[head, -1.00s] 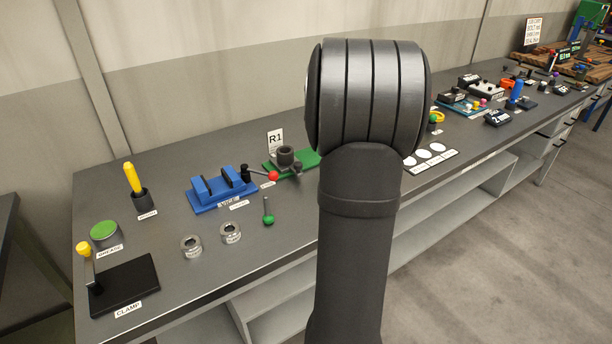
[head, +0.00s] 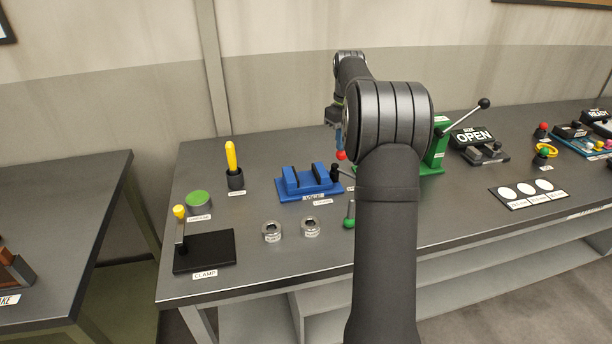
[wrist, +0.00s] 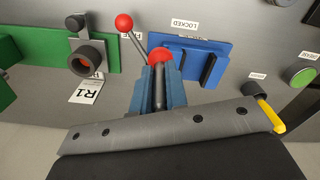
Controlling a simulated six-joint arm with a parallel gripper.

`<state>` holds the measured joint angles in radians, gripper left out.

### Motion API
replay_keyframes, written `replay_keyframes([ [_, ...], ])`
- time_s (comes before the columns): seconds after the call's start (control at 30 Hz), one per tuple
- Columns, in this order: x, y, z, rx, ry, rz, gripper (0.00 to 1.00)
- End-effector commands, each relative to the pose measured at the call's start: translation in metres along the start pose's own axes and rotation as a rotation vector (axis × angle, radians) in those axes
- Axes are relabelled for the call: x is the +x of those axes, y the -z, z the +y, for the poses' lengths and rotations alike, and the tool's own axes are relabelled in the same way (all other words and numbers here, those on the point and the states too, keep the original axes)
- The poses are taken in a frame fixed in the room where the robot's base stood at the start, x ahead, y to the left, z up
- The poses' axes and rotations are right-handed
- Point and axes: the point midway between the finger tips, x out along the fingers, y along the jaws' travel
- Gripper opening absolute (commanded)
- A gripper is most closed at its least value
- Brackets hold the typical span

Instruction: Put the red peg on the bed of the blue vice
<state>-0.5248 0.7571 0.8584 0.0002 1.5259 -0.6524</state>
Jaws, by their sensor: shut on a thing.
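The blue vice (head: 312,186) stands on the grey bench with two raised jaws and a flat base. It also shows in the wrist view (wrist: 190,62), beside a label reading LOCKED. My gripper (head: 339,139) points down above and behind the vice's right end. In the wrist view my gripper (wrist: 158,80) is shut on the red peg (wrist: 160,56). The peg's red end shows past the fingertips and overlaps the vice's near left corner in that view. The red end also shows below the fingers in the head view (head: 341,155). The rest of the peg is mostly hidden between the fingers.
A lever with a red ball (wrist: 123,21) rises beside the vice. A green fixture (wrist: 98,52) stands near it. A yellow-handled tool (head: 232,160) in a holder, a green-topped tin (head: 198,198) and two metal rings (head: 272,232) surround the vice. A black clamp base (head: 205,250) lies front left.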

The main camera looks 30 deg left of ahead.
Motion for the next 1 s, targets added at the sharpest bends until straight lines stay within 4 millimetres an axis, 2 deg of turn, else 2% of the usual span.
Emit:
replay_keyframes([
  [0.3,0.04,0.059,-0.034,-0.005,0.001,-0.001,0.0],
  [0.5,0.061,0.09,-0.05,-0.002,0.0,-0.001,0.0],
  [0.77,0.075,0.1,-0.056,0.0,0.001,-0.001,0.0],
  [1.0,0.106,0.1,-0.056,0.001,-0.001,0.0,0.0],
])
